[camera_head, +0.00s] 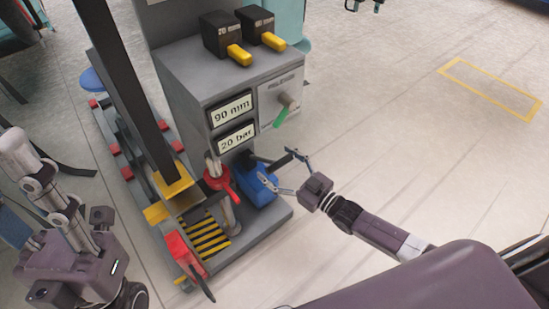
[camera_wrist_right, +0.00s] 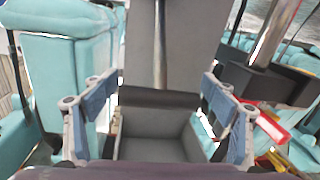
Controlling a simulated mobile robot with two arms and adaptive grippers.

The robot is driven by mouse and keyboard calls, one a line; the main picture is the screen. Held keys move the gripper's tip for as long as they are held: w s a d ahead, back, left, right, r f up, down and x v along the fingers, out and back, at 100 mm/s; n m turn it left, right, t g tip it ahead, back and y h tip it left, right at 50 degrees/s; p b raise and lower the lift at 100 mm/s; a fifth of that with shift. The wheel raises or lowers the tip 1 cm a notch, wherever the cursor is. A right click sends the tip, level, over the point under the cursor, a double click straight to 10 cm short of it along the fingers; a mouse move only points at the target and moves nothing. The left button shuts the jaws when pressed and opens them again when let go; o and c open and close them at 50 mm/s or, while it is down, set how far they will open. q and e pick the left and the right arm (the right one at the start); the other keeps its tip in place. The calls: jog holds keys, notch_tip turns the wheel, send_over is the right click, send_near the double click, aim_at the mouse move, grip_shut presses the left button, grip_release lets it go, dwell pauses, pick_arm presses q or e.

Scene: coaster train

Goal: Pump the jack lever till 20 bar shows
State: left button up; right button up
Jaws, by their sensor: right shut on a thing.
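The grey jack console (camera_head: 200,75) stands left of centre in the head view. Its lower display (camera_head: 237,138) reads 20 bar, and the upper display (camera_head: 232,109) reads 90 mm. The black jack lever (camera_head: 277,163) sticks out to the right above the blue pump body (camera_head: 256,186). My right gripper (camera_head: 284,174) is shut on the lever's outer part. In the right wrist view a dark bar (camera_wrist_right: 158,97) spans between the two blue finger pads. My left arm shows at the left edge, but its gripper is out of view.
A red valve handle (camera_head: 217,180) sits left of the pump. A green-tipped lever (camera_head: 281,113) is on the console's side, and two yellow-handled black switch boxes (camera_head: 222,33) are on top. A red pedal (camera_head: 182,250) is at the base's front.

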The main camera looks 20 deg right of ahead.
jog(key=shift+s+f, duration=0.15)
jog(key=shift+f, duration=0.05)
jog(key=o, duration=1.4)
jog(key=shift+o, duration=1.4)
jog(key=shift+r, duration=0.1)
jog(key=shift+d, duration=0.1)
jog(key=v, duration=1.2)
